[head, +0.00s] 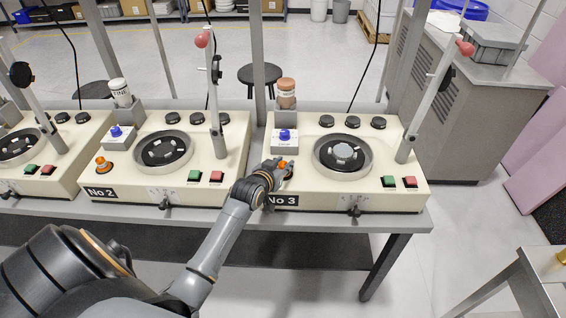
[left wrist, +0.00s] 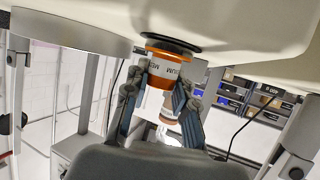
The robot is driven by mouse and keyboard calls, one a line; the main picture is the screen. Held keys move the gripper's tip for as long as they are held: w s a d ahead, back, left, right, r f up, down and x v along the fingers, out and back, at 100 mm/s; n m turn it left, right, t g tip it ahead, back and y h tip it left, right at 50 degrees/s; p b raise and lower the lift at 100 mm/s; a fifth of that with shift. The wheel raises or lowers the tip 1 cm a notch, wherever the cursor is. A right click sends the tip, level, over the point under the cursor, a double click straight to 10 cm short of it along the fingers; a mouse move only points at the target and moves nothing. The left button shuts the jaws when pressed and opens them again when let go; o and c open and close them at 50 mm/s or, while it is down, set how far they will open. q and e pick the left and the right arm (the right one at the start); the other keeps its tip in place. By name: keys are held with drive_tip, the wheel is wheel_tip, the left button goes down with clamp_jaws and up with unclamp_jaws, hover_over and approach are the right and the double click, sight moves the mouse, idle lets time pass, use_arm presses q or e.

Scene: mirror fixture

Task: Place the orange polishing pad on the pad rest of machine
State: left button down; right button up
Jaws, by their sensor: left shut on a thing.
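The orange polishing pad (head: 282,164) is in my left gripper (head: 283,172), low over the front left corner of machine No 3 (head: 300,184). In the left wrist view, which is upside down, its orange rim (left wrist: 170,49) is against or just off a black round rest (left wrist: 172,41) on the cream top. I cannot tell if they touch. The left gripper's dark fingers (left wrist: 157,95) close from both sides. In the head view my gripper hides the rest. My right gripper is not in view.
Machine No 2 (head: 150,188) stands to the left, with its own orange pad (head: 102,165) at its front left. On No 3, a blue-knobbed white box (head: 284,140), a round bowl (head: 342,155) and a tilted lever arm (head: 428,100) are close by.

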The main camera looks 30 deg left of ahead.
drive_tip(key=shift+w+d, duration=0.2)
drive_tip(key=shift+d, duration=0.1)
use_arm(q)
drive_tip(key=shift+f, duration=0.15)
drive_tip(key=c, duration=1.1)
unclamp_jaws()
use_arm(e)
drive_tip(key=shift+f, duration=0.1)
